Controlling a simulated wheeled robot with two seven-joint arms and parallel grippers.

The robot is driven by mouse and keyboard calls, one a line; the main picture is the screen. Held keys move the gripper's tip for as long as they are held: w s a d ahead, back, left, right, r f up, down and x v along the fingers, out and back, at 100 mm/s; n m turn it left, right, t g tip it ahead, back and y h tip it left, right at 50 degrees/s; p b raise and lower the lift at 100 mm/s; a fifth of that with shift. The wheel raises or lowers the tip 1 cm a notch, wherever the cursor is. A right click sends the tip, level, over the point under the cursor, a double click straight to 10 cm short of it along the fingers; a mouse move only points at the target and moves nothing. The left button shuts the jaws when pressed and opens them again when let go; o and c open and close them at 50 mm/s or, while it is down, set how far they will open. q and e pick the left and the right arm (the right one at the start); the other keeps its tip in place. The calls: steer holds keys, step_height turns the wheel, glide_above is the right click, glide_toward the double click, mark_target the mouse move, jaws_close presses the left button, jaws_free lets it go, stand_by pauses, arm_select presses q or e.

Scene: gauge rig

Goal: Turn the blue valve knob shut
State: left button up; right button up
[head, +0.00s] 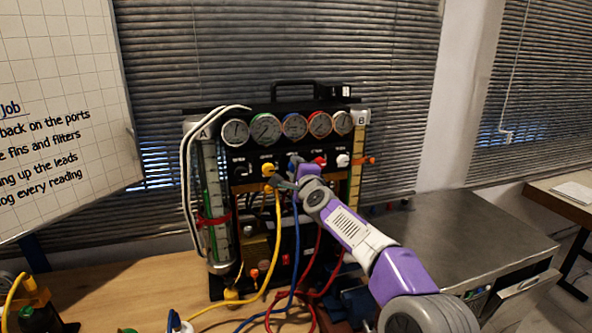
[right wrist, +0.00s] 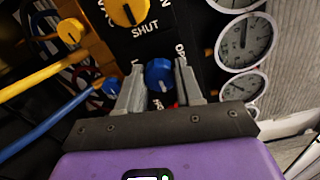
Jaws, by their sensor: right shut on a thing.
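The blue valve knob (right wrist: 158,75) sits on the black panel between the two fingers of my right gripper (right wrist: 157,85) in the right wrist view. The fingers stand on either side of the knob and are shut on it. In the head view my right gripper (head: 288,178) is at the panel's row of knobs, below the gauges, and hides most of the blue knob (head: 294,161). The knob's pointer direction cannot be read clearly. My left gripper is not in view.
A yellow knob (right wrist: 128,10) marked SHUT is beside the blue one. Red (head: 319,160) and white (head: 343,160) knobs are to the right. Pressure gauges (head: 294,126) run above. Blue (head: 296,235) and yellow (head: 277,235) hoses hang below. A grey worktop (head: 460,235) is at right.

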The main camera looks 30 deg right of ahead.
steer(key=o, duration=1)
steer(key=shift+o, duration=0.2)
steer(key=b+v, duration=0.1)
steer(key=v, duration=0.6)
steer(key=shift+s+b, duration=0.3)
